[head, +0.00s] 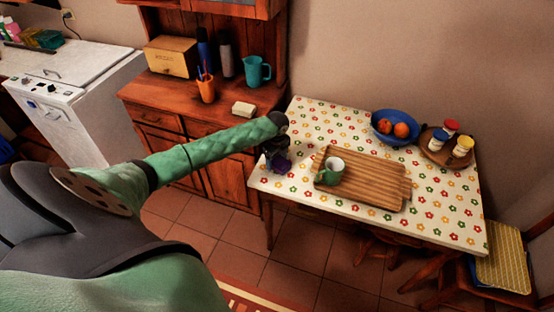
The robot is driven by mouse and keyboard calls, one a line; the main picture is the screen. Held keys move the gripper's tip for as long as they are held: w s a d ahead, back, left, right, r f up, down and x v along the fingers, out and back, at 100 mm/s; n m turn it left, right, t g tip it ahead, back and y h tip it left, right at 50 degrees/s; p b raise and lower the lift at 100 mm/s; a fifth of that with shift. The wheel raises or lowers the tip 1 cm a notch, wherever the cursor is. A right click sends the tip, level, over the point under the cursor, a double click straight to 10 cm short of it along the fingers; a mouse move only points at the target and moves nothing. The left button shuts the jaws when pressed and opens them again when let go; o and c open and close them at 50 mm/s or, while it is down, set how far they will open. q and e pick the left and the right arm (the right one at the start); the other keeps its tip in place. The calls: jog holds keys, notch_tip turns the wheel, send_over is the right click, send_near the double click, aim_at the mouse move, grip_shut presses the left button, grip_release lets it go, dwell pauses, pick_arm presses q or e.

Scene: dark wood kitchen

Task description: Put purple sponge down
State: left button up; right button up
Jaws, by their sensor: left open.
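The purple sponge (282,165) is at the left end of the table, just below my left gripper (277,157). It is small and partly hidden by the gripper. My left gripper is open, its fingers close to the sponge; I cannot tell whether they touch it. The table (310,118) has a white cloth with a coloured flower pattern. My right gripper is not in view.
A wooden cutting board (378,190) with a green mug (331,171) lies right of the sponge. A blue bowl of oranges (384,137) and a round tray with jars (432,157) stand further back. A cushioned chair (502,262) is at the right.

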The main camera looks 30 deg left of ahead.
aim_at(277, 159)
pick_arm(q)
jog(key=shift+r+b, duration=0.3)
jog(key=shift+r, duration=0.25)
notch_tip(277, 159, up, 3)
jog(key=shift+f+b, duration=0.1)
jog(key=shift+b, duration=0.45)
notch_tip(277, 159, up, 8)
jog(key=b, duration=0.2)
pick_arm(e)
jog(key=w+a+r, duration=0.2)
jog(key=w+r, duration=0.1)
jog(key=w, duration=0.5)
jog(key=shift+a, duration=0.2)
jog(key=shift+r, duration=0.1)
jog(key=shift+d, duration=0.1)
